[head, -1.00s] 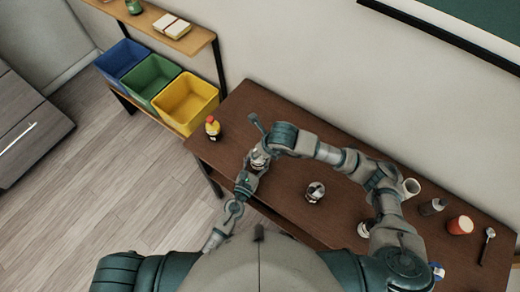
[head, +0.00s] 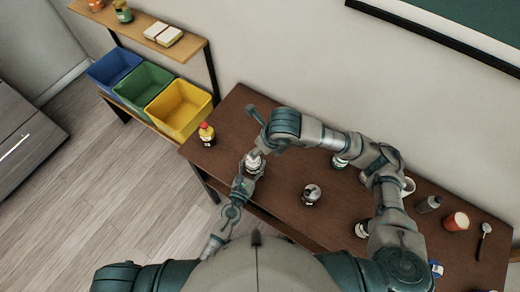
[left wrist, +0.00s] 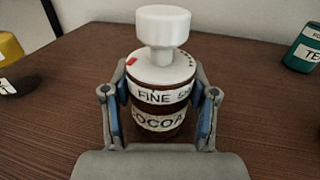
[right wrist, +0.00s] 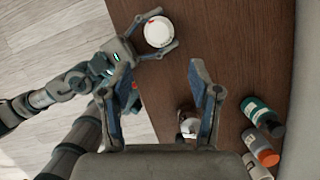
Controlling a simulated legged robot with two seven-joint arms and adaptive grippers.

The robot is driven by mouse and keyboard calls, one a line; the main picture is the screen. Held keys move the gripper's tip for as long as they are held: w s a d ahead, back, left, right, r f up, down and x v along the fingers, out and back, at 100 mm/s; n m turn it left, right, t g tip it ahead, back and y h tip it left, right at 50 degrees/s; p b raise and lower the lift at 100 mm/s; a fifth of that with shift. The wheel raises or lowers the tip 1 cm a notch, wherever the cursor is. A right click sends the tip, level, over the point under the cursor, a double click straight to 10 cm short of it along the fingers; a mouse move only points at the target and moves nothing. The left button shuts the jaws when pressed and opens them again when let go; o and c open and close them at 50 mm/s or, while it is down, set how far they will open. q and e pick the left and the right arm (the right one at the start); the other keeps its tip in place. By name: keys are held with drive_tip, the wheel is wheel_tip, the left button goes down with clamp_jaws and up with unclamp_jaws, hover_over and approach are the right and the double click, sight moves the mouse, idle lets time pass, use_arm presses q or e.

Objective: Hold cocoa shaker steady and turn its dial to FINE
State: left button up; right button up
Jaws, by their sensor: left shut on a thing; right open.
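The cocoa shaker (left wrist: 155,107) is a brown jar with FINE and COCOA labels and a white lid. A white dial knob (left wrist: 162,25) stands on the lid, and a red mark shows at the lid's left. My left gripper (left wrist: 160,112) is shut on the jar, one finger each side. The shaker stands upright near the table's front edge, small in the head view (head: 254,161). In the right wrist view its white top (right wrist: 158,31) shows just past the fingertips of my right gripper (right wrist: 156,56), which is open and empty. Fine dial markings are too small to read.
A glass jar (head: 311,194) stands right of the shaker. Colored bins (head: 180,108) stand beyond the table's left end.

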drive_tip(key=w+a+m+g+h, duration=0.2)
drive_tip(key=w+a+g+h, duration=0.1)
wheel_tip(320, 180, down, 11)
drive_tip(key=shift+w+r, duration=0.1)
idle(0.4)
